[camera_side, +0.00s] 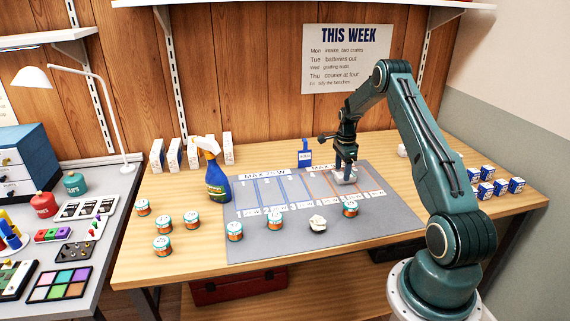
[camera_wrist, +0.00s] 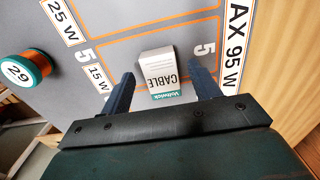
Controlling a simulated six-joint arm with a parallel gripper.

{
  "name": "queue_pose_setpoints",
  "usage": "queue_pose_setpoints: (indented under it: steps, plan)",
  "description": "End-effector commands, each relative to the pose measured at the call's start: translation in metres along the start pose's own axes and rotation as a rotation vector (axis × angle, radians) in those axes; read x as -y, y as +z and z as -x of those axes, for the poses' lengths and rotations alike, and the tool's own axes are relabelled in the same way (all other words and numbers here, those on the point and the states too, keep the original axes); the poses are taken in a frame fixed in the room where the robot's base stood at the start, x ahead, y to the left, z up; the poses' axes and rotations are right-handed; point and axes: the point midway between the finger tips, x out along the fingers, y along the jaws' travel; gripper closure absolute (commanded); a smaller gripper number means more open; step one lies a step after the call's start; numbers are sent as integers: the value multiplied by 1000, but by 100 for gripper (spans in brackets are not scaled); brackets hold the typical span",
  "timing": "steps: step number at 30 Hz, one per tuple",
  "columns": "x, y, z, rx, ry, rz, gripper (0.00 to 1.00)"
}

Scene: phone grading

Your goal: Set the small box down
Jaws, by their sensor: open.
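In the side view the small box (camera_side: 346,178) shows partly below my gripper. My gripper (camera_wrist: 160,85) is open, with one finger on each side of the box and a visible gap to each. In the side view my gripper (camera_side: 345,165) is low over the mat's right part; its fingertips are hard to make out there.
A spray bottle (camera_side: 217,175) stands at the mat's left edge. Blue-and-white boxes (camera_side: 500,187) stand at the right.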

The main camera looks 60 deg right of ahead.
Motion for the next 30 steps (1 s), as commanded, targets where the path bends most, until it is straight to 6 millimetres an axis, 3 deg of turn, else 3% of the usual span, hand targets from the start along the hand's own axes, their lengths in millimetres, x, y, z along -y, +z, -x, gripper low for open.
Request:
queue_pose_setpoints:
  steps: [18,30]
  plan:
    - [0,0,92,0,-2,0,38]
    - [0,0,105,0,0,0,38]
